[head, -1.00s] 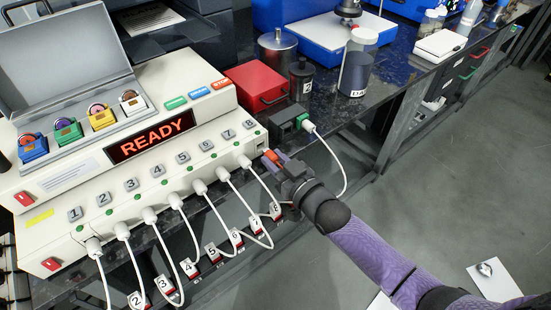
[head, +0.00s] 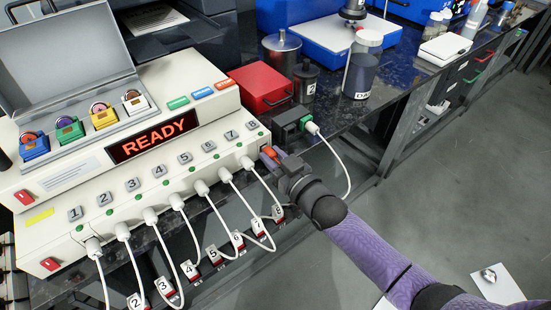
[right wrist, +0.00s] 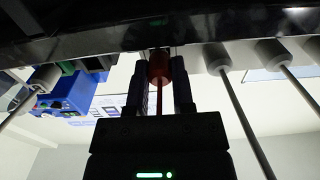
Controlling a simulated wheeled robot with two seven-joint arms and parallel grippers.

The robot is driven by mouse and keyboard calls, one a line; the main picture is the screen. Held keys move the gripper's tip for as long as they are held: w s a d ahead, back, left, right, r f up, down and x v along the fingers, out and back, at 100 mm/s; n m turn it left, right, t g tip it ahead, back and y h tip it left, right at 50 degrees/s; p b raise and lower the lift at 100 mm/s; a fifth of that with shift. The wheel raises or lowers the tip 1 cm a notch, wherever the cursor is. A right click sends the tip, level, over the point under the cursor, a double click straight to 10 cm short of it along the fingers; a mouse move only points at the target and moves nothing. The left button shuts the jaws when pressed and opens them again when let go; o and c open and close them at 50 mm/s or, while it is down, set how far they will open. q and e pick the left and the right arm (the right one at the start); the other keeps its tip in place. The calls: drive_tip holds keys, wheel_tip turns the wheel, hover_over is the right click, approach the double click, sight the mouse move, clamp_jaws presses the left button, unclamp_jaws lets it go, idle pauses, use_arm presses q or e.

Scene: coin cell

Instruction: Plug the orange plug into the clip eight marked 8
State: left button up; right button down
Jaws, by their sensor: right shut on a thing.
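My right gripper (head: 276,161) is shut on the orange plug (head: 268,152), at the right end of the white machine's front. The right wrist view shows the plug (right wrist: 160,66) between the two fingers, with a thin reddish cord running back from it. Its front end reaches the dark edge of the machine; I cannot tell whether it is inserted. The key marked 8 (head: 252,125) sits on the machine just above. The socket under it is mostly hidden by the plug and gripper. A hanging tag marked 8 (head: 278,211) is below. My left gripper is not in view.
A black box with a green-and-white plug (head: 312,127) and a red box (head: 258,88) stand to the right. The display (head: 153,137) reads READY.

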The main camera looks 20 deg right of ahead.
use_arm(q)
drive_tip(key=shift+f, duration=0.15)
use_arm(e)
drive_tip(key=shift+w+a, duration=0.1)
drive_tip(key=shift+w, duration=0.1)
drive_tip(key=shift+c, duration=2.2)
unclamp_jaws()
drive_tip(key=shift+o, duration=0.2)
drive_tip(key=shift+s, duration=0.25)
use_arm(q)
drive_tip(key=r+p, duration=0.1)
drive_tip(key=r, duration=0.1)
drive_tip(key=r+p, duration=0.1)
drive_tip(key=p, duration=0.1)
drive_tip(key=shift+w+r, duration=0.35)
use_arm(e)
drive_tip(key=v, duration=0.9)
drive_tip(key=shift+s, duration=0.15)
